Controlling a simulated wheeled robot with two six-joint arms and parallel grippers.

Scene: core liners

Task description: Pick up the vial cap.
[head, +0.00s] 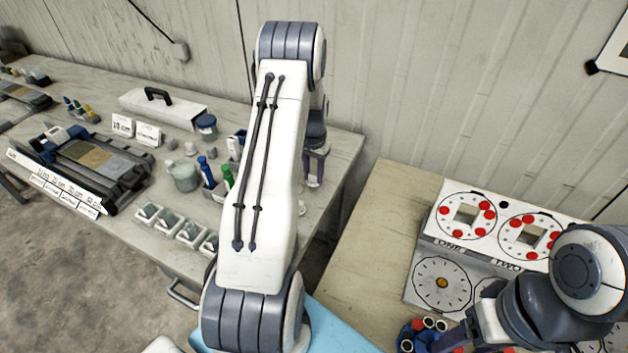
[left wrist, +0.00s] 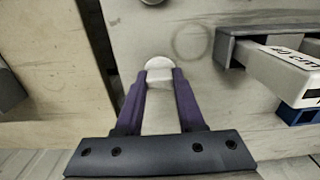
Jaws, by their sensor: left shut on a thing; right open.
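The white vial cap (left wrist: 159,66) is between the fingertips of my left gripper (left wrist: 160,78) in the left wrist view, with the fingers shut on it. The bench top lies below it; I cannot tell whether the cap touches it. In the head view, my left gripper (head: 314,168) points down near the bench's right edge, and the cap cannot be made out in its fingers. My right gripper (head: 445,340) is open at the bottom right of the head view, partly cut off and hard to make out.
The long bench (head: 330,150) holds a grey rack (left wrist: 225,48), bottles, small trays (head: 190,232) and a white case (head: 150,104). A blue holder with red pieces (head: 405,338) is near my right gripper.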

